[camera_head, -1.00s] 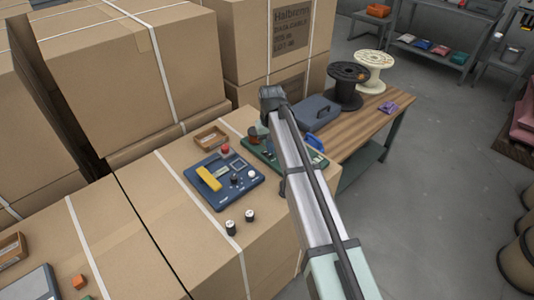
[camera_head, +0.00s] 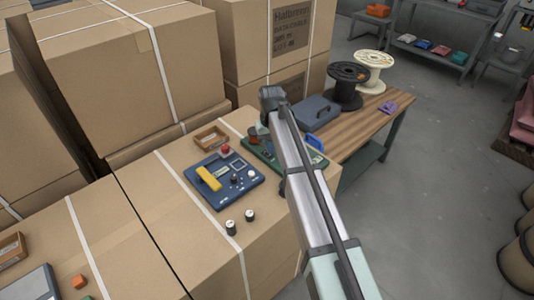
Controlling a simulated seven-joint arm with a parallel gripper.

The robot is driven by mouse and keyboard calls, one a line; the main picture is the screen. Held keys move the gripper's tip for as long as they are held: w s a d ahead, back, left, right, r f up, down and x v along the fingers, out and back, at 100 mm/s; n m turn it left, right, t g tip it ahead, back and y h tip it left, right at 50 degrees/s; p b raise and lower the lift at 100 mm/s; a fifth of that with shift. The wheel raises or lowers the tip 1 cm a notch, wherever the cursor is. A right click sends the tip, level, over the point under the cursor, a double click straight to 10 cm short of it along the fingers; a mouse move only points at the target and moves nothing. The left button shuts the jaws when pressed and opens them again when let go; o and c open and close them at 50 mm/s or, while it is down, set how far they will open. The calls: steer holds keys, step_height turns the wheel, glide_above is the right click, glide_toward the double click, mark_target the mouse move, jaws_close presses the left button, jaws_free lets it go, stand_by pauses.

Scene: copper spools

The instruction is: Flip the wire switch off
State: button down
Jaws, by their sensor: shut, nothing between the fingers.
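A blue control panel (camera_head: 216,193) lies on a cardboard box, with a yellow lever (camera_head: 208,179), a red button (camera_head: 225,149), a small display and dark and white knobs. A green panel (camera_head: 290,168) lies behind and right of it, partly hidden by my arm. No label marks which control is the wire switch. My gripper (camera_head: 272,98) is the dark end of my arm, above the far side of the green panel. It is shut and empty; its fingertips cannot be made out.
A wooden table (camera_head: 350,130) at right carries a blue-grey case (camera_head: 314,113), a black spool (camera_head: 347,88) and a cream spool (camera_head: 374,72). Tall boxes (camera_head: 130,60) stand behind.

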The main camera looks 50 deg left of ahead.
steer(key=shift+f, duration=1)
stand_by(0.8)
steer(key=shift+r, duration=3.55)
